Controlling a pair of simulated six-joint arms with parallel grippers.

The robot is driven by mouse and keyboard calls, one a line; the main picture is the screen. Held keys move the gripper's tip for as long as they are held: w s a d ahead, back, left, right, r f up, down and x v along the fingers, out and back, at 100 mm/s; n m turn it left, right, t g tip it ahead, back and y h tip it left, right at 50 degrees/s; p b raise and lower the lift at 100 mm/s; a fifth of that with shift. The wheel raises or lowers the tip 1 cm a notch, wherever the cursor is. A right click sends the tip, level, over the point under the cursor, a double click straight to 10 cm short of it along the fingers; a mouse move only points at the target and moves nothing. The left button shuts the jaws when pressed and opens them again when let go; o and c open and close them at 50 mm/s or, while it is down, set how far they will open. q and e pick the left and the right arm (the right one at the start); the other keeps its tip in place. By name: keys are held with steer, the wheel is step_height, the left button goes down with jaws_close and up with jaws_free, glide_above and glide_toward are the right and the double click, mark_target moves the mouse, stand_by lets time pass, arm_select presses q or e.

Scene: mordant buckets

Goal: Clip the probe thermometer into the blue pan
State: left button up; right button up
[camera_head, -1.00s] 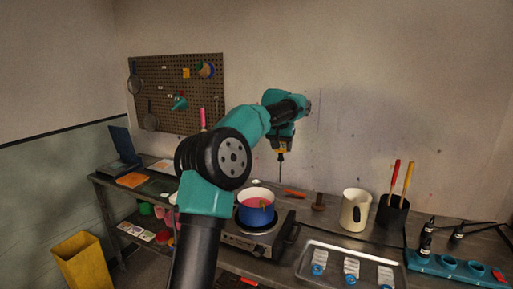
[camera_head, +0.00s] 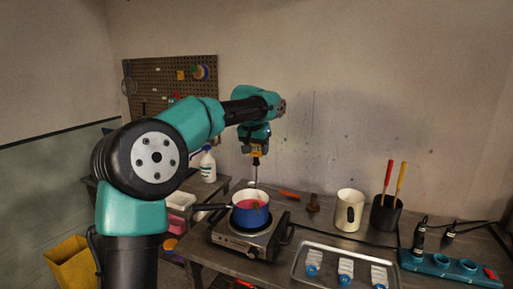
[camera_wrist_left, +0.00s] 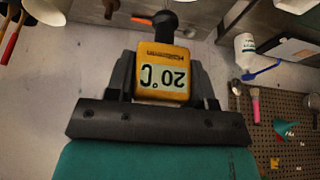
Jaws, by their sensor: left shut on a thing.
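The probe thermometer (camera_head: 256,154) has a yellow body, a dark collar and a thin stem pointing down. In the left wrist view its body (camera_wrist_left: 163,82) sits between the fingers, its display reading 20 °C upside down. My left gripper (camera_head: 255,147) is shut on it, holding it upright above the far rim of the blue pan. The blue pan (camera_head: 246,219) has pink liquid inside and a dark handle pointing left. The stem's lower end shows close to the pan's far rim; I cannot tell whether it is behind or over it. My right gripper is not in view.
The pan stands on a hot plate (camera_head: 227,236). A cream jug (camera_head: 349,211) and a black holder (camera_head: 385,214) with red and yellow handles stand to the right. A metal tray (camera_head: 324,279) with blue-ended clips lies in front. A spray bottle (camera_head: 208,166) stands behind my arm.

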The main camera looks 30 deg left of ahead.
mark_target(256, 155)
arm_select(q)
steer(key=shift+f, duration=2.1)
step_height(256, 155, down, 7)
stand_by(5.6)
